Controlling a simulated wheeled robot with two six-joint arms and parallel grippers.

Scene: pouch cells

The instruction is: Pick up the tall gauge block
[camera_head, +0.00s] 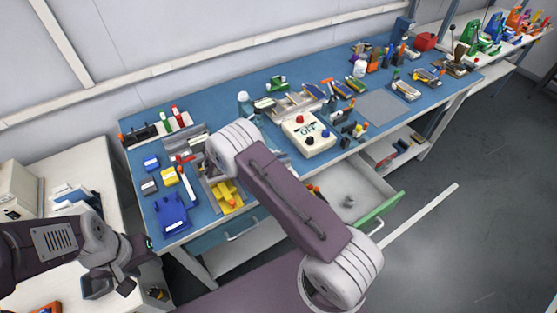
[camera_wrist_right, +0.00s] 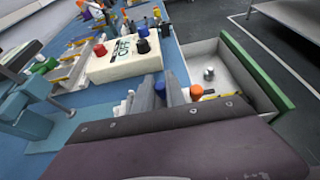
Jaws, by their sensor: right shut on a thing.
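My right gripper (camera_wrist_right: 160,92) shows in the right wrist view as grey fingers beyond the purple wrist cover, beside the white control box. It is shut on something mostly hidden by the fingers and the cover. I cannot make out its shape or confirm that it is the tall gauge block. In the head view my right arm hides this gripper and the bench below it. My left gripper (camera_head: 110,284) is at the lower left, off the blue bench, with its fingers apart and nothing seen between them.
The white control box (camera_head: 308,134) with coloured knobs is on the blue bench (camera_head: 228,99). An open drawer (camera_head: 368,187) with a green front holds a small grey cylinder (camera_head: 348,202). A blue block (camera_head: 173,213) and a yellow part (camera_head: 228,194) lie left of my right arm. A grey mat (camera_head: 384,108) is bare.

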